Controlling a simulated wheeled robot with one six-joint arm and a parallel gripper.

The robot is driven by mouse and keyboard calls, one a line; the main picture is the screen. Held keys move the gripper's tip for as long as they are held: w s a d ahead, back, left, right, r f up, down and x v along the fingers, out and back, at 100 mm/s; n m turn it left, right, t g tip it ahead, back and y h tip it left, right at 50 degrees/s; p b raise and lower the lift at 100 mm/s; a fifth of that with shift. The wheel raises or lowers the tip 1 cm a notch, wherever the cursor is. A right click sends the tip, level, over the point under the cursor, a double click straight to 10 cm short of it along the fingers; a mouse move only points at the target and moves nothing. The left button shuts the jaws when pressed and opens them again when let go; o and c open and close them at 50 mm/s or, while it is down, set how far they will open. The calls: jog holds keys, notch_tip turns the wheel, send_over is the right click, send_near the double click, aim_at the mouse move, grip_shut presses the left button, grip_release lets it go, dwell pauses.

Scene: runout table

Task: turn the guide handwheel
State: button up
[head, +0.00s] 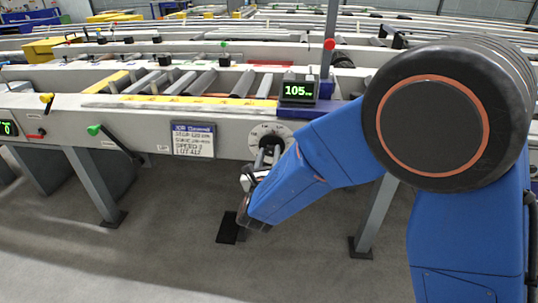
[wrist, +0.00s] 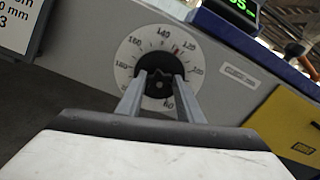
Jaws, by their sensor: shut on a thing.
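The guide handwheel (wrist: 155,62) is a black knob at the centre of a white round dial (wrist: 128,52) with numbers around it. A small red mark shows near the dial's upper right in the wrist view. The dial (head: 259,131) also shows in the head view on the front of the grey table rail, partly hidden by my arm. My gripper (wrist: 158,84) has one finger on each side of the knob and is shut on it. A green-lit display (head: 298,91) above the dial reads 105.
A card (head: 193,139) with printed text is fixed left of the dial. A green-knobbed lever (head: 94,130) and a yellow-knobbed lever (head: 47,98) are farther left. A table leg (head: 377,215) stands behind my arm. A yellow panel (wrist: 290,125) lies right of the dial.

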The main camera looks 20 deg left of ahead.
jog(key=shift+d+f+m, duration=0.1)
jog(key=shift+m, duration=0.9)
jog(key=o, duration=1.1)
jog(key=shift+c, duration=0.2)
jog(key=v, duration=1.7)
jog(key=shift+s+d, duration=0.15)
